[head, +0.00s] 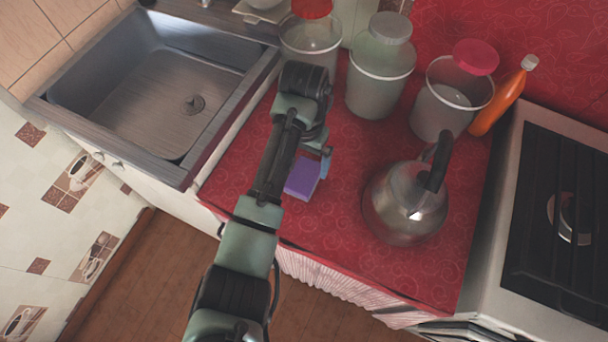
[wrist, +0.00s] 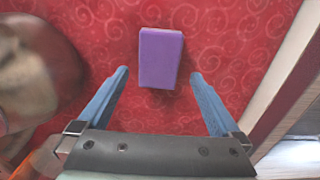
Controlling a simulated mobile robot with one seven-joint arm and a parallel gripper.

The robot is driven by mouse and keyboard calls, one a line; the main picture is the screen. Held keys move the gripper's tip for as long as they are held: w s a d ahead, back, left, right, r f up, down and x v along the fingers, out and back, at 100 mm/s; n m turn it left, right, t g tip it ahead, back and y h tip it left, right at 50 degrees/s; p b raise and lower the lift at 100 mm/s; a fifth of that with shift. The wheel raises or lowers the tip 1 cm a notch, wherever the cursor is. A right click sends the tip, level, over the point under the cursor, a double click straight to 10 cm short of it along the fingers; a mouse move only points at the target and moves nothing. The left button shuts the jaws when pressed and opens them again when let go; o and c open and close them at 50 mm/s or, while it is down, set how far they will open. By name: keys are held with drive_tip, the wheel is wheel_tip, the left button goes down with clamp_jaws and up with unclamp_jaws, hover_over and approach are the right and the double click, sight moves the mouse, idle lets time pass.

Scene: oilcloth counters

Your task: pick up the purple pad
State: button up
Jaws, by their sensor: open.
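The purple pad (head: 303,178) is a small block lying on the red patterned counter (head: 340,215), just left of the kettle in the head view. My arm hides part of it there. In the wrist view the purple pad (wrist: 160,57) lies ahead of the fingertips, centred between their lines. My gripper (wrist: 158,74) has its two blue fingers spread apart with nothing between them. In the head view my gripper (head: 322,160) is beside the pad; its height above the counter is hard to tell.
A metal kettle (head: 398,208) stands right of the pad. Lidded jars (head: 380,85) and an orange bottle (head: 500,100) stand at the back. A sink (head: 160,95) is at left, a stove (head: 560,215) at right. Red counter is clear in front of the pad.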

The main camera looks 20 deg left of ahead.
sight(304, 175)
drive_tip(key=shift+s+f, duration=0.15)
drive_tip(key=shift+f, duration=2.75)
drive_tip(key=c, duration=1.3)
wheel_tip(304, 175, up, 10)
drive_tip(key=shift+d+r+p, duration=0.1)
drive_tip(key=shift+p, duration=0.2)
drive_tip(key=shift+c, duration=0.2)
